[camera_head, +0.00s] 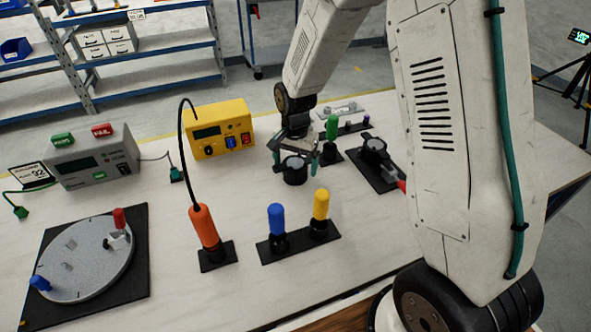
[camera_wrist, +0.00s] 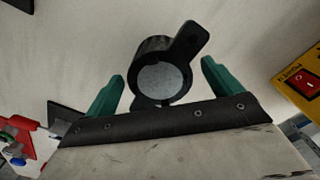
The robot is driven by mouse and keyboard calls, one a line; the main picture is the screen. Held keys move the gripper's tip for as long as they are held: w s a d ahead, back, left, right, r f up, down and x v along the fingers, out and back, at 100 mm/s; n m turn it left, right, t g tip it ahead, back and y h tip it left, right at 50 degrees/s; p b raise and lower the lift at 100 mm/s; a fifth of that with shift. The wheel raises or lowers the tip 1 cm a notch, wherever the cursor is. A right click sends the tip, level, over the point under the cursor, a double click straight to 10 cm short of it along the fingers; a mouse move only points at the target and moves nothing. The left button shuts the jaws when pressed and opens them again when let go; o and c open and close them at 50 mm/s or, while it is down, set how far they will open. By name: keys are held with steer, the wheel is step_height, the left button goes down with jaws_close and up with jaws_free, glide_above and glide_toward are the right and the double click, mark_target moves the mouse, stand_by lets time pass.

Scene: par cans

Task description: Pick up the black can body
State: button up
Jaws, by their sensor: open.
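The black can body (camera_head: 294,173) stands on the pale table below my gripper, in the middle of the head view. In the wrist view the can body (camera_wrist: 162,80) shows a round grey face, a black ribbed wall and a black tab towards the upper right. My gripper (camera_head: 296,161) is open, with its green fingers on either side of the can. In the wrist view my gripper (camera_wrist: 162,69) has a visible gap between each finger and the can. Its black palm bar hides the can's near edge.
Another black round part (camera_head: 375,150) lies on a dark mat at right. A green-handled tool (camera_head: 331,127) stands close behind my gripper. A yellow power box (camera_head: 219,130), an orange iron (camera_head: 205,226) and blue and yellow-handled tools (camera_head: 320,205) stand left and in front. A grey turntable (camera_head: 80,255) is front left.

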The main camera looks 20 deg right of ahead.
steer(key=shift+f, duration=0.8)
steer(key=c, duration=1.3)
steer(key=shift+c, duration=0.3)
steer(key=shift+r, duration=0.15)
